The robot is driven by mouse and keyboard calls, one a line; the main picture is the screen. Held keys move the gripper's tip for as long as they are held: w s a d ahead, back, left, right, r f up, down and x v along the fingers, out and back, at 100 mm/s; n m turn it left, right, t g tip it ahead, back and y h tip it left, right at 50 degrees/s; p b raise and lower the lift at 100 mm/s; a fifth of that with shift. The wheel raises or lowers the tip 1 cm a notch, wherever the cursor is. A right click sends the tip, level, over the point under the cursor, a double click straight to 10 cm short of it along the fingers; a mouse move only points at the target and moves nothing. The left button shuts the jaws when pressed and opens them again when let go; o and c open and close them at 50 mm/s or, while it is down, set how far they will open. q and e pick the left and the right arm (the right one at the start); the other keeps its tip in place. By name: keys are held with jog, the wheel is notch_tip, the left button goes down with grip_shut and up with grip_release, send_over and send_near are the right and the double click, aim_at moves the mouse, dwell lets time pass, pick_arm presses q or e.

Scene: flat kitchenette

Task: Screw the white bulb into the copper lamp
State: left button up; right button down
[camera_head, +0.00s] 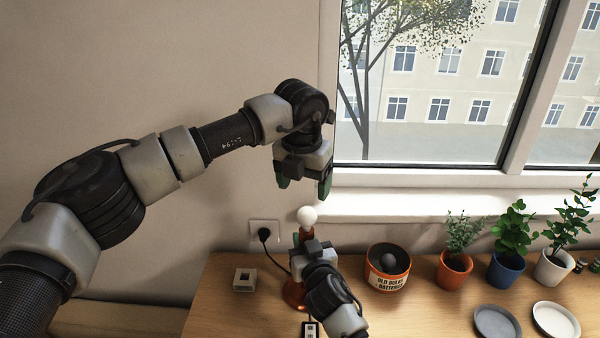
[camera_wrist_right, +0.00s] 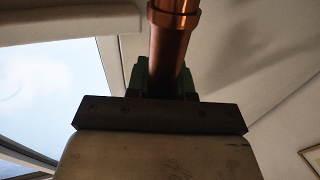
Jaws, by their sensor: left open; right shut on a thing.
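The white bulb (camera_head: 307,217) sits upright at the top of the copper lamp (camera_head: 295,293), which stands on the wooden counter. Whether the bulb is fully seated cannot be told. My right gripper (camera_head: 304,244) is shut on the lamp's stem just below the bulb. In the right wrist view the copper stem (camera_wrist_right: 172,45) rises between the green fingers of this gripper (camera_wrist_right: 165,80). My left gripper (camera_head: 304,187) is open and empty, pointing down, a little above the bulb and apart from it. My right arm hides part of the lamp's base.
A container for old bulbs and batteries (camera_head: 388,268) with a dark bulb (camera_head: 388,262) in it stands right of the lamp. Potted plants (camera_head: 455,270) and plates (camera_head: 497,322) are farther right. A small beige box (camera_head: 244,280) lies left. A plug sits in the wall socket (camera_head: 264,232).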

aim_at(306, 209)
pick_arm(q)
jog(key=n, duration=0.4)
jog(key=shift+s+a+r+n, duration=0.1)
jog(key=shift+r+n, duration=0.2)
jog(key=shift+r, duration=0.05)
jog(key=n, duration=0.4)
jog(key=shift+s+a+r, duration=0.1)
jog(key=shift+r, duration=0.25)
jog(key=n, duration=0.4)
jog(key=r+n, duration=0.1)
jog(key=n, duration=0.1)
jog(key=shift+s+a+n+h, duration=0.1)
jog(key=shift+a+n+h, duration=0.05)
jog(key=shift+n+h, duration=0.25)
jog(key=f, duration=0.4)
jog(key=w+d+f, duration=0.1)
jog(key=f, duration=0.6)
jog(key=shift+w+d+f, duration=0.2)
jog(key=shift+w+f, duration=0.2)
